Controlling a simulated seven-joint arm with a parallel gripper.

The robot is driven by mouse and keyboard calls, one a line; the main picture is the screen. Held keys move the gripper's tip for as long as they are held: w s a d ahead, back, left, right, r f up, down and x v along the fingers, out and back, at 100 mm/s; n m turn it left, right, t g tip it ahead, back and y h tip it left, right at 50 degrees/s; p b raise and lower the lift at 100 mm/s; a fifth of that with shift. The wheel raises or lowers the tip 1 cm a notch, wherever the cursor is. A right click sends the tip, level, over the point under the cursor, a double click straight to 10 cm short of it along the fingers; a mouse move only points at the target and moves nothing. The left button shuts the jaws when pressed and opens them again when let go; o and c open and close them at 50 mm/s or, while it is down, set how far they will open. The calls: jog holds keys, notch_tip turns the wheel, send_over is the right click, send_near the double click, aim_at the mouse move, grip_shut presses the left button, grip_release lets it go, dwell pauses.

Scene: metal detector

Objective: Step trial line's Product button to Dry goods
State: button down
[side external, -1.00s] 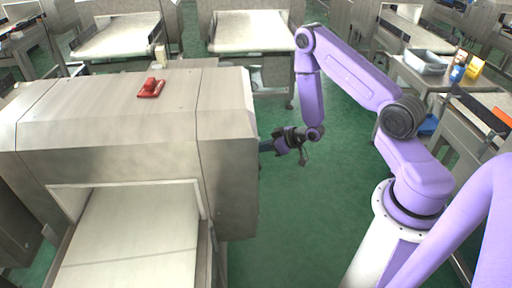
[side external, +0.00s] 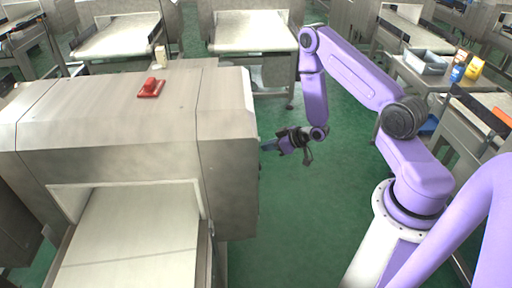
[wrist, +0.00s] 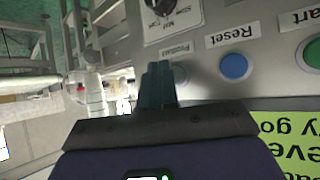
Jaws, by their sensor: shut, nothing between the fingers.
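In the wrist view the control panel shows upside down. A small Product label (wrist: 178,48) sits on it, and a grey round button (wrist: 180,74) shows partly beside my fingertips. My gripper (wrist: 158,68) is shut and empty, with its tips over or just in front of that button's edge; I cannot tell if they touch. In the side view my gripper (side external: 268,146) is beside the right side of the metal detector (side external: 225,130). The panel face and any display are hidden there.
A blue Reset button (wrist: 234,66) and a green Start button (wrist: 312,53) lie to the right in the wrist view. A yellow-green sign (wrist: 285,130) is near them. A red emergency stop (side external: 151,87) sits on top of the machine. Green floor (side external: 300,210) is free beside it.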

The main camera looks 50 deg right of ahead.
jog(key=shift+s+d, duration=1.75)
jog(key=shift+s, duration=0.05)
